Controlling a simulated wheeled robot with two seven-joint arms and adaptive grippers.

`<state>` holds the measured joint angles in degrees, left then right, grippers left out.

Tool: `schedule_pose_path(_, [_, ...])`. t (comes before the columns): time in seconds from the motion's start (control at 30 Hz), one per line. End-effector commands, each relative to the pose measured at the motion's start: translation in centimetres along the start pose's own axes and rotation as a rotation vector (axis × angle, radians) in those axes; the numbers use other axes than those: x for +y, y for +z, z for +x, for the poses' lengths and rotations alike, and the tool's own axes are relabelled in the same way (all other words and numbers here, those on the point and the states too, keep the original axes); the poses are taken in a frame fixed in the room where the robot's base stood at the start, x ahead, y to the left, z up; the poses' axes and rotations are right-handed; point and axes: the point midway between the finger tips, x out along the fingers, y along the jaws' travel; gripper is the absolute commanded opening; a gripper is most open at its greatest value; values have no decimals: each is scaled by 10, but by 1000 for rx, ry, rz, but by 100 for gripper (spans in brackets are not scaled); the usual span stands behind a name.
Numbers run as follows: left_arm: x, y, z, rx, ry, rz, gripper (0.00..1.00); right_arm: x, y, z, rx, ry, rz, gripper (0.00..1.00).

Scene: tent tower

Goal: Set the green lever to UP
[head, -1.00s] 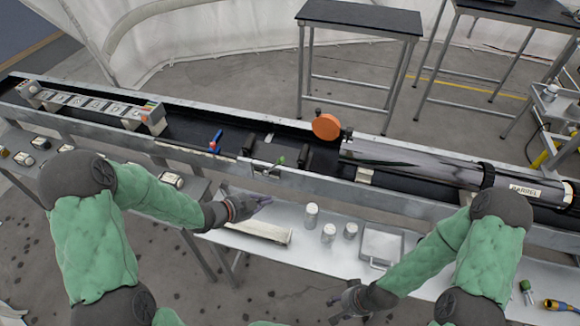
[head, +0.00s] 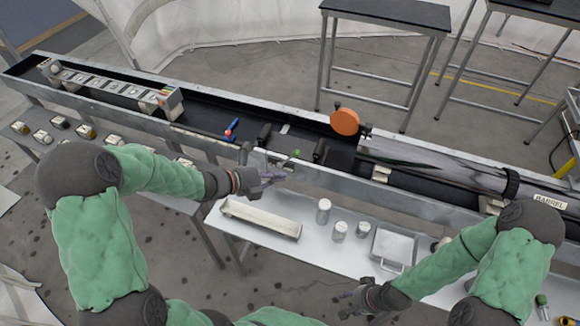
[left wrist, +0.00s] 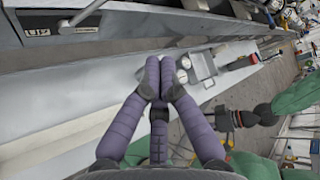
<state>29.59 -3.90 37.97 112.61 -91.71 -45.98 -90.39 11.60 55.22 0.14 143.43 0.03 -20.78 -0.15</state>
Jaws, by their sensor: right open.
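The green lever (head: 296,154) shows as a small green knob at the near rail of the long bench, left of the orange disc. In the left wrist view, a grey metal bar (left wrist: 86,14) and a plate marked UP (left wrist: 37,32) are on the rail at the upper left; no green knob shows there. My left gripper (head: 280,177) is just in front of the rail, below and slightly left of the knob, apart from it. Its purple fingers (left wrist: 160,76) are drawn together with nothing between them. My right gripper (head: 350,296) is open and empty, low in front of the white table.
A blue and red lever (head: 231,129) stands further left on the bench. The orange disc (head: 344,121) and a large barrel (head: 435,163) are to the right. The white table (head: 300,262) below the rail holds a tray (head: 260,219), several jars and a square box (head: 394,248).

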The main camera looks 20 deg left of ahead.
Motion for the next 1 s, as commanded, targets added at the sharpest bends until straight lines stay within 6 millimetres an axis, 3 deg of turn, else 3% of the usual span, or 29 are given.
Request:
schedule_pose_path(0.57, [1, -2, 98, 3, -2, -1, 0, 9, -1, 24, 0, 0, 0, 46])
schedule_pose_path(0.8, [0, 29, 87, -2, 0, 0, 0, 7, -1, 21, 0, 0, 0, 46])
schedule_pose_path(1.0, [0, 37, 83, -1, 0, -2, 0, 7, -1, 20, 0, 0, 0, 46])
